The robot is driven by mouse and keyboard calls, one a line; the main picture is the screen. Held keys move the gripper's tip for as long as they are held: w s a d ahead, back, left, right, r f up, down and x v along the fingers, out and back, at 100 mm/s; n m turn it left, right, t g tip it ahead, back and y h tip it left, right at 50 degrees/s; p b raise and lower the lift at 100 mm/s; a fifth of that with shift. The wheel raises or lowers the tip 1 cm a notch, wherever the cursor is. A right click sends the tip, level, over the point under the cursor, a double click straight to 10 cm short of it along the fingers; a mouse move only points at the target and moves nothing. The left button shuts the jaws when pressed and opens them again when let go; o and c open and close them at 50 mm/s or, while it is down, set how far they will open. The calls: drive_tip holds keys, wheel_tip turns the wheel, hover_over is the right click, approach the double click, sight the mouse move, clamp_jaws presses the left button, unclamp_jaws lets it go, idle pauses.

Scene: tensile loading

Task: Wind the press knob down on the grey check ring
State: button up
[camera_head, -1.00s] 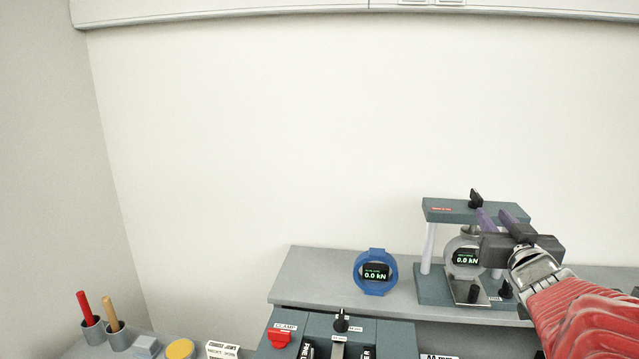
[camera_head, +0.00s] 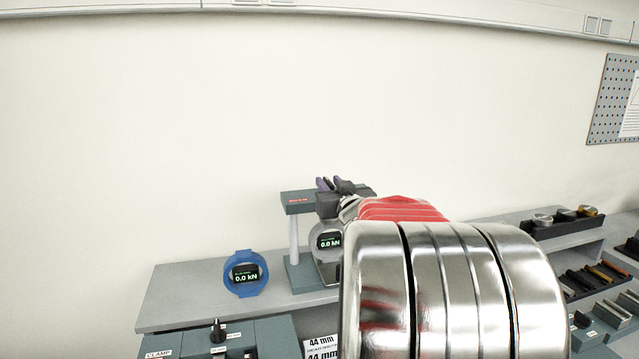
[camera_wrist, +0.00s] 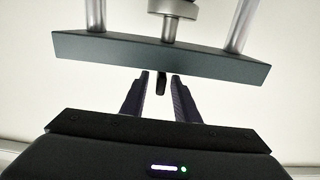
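The grey check ring (camera_head: 316,231) stands in the press in the head view, its display reading 0.0 kN. The press top plate (camera_head: 297,204) is above it, and my arm covers the press's right part. In the wrist view the top plate (camera_wrist: 160,57) crosses the picture, and the small black press knob (camera_wrist: 161,83) sticks out from it. My gripper (camera_wrist: 160,78) is open, with one finger on each side of the knob and a gap visible on both sides. In the head view my gripper (camera_head: 326,184) is at the top plate; I cannot make out the knob there.
A blue ring (camera_head: 237,287) with a 0.0 kN display stands left of the press on the grey shelf (camera_head: 172,307). A clamp unit (camera_head: 275,338) is below it. Racks of small parts (camera_head: 566,229) are at the right.

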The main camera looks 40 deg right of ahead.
drive_tip(key=shift+x, duration=0.75)
clamp_jaws()
